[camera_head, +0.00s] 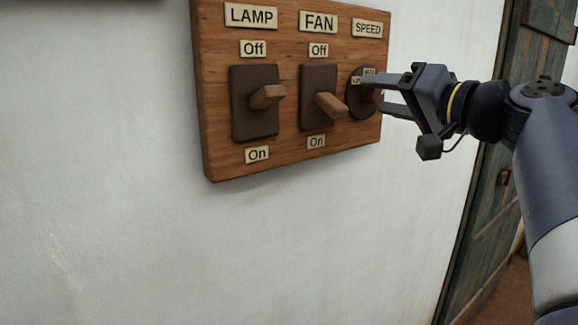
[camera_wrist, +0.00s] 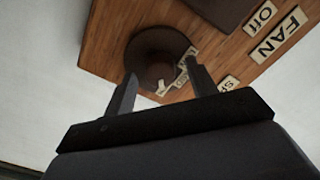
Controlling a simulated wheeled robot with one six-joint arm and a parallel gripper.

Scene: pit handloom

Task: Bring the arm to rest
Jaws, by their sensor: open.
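My gripper (camera_head: 372,92) is at the right end of a wooden switch board, in front of the round dark speed knob (camera_head: 357,97). Its two fingers are apart, and nothing shows gripped between them. In the wrist view, the fingers of my gripper (camera_wrist: 161,85) point toward the speed knob (camera_wrist: 150,50), with one finger on either side of its lower part. I cannot tell whether they touch it. One finger hides part of the knob and its small labels in the head view.
The wooden board (camera_head: 290,160) is on a white wall (camera_head: 120,200). The lamp switch (camera_head: 255,103) and the fan switch (camera_head: 320,97), whose lever tilts lower, stick out left of the knob. A weathered wooden door (camera_head: 490,215) is at right. Space before the left wall looks clear.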

